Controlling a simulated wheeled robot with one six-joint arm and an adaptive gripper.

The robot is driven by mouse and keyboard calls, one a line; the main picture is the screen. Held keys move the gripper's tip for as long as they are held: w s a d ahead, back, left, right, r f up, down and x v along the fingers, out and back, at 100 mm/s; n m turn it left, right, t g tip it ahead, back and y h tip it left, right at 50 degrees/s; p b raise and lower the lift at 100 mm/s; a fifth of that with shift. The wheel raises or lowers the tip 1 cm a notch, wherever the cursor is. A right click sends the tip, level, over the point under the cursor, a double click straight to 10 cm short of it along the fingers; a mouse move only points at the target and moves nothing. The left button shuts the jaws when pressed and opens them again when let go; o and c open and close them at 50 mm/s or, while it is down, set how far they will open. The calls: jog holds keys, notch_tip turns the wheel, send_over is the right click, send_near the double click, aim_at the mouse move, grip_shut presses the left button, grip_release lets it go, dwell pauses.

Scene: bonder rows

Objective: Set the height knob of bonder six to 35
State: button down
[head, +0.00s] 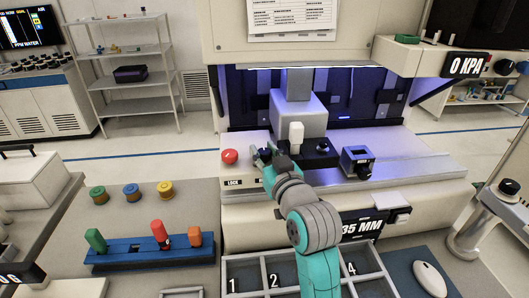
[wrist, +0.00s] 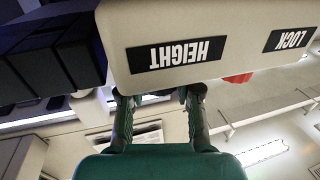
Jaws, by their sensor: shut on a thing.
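My gripper (head: 264,155) is at the left part of the bonder's front panel, shut on the height knob, which it mostly hides. In the wrist view, upside down, its fingers (wrist: 160,98) reach past the panel edge beside the HEIGHT label (wrist: 176,54); the knob itself is hidden there. The red lock button (head: 229,156) is left of my gripper, above the LOCK label (head: 234,182). The display (head: 361,227) on the bonder's front reads 35 MM. No bonder number is readable.
A black knob (head: 322,146) and a dark boxed control (head: 357,161) are right of my gripper. A numbered tray (head: 228,264) lies below my arm. A blue rack (head: 130,251) with coloured handles stands left. A 0 KPA display (head: 482,65) hangs upper right.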

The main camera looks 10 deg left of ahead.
jog(key=c, duration=0.8)
grip_release()
jog(key=shift+o, duration=0.2)
jog(key=v, duration=1.2)
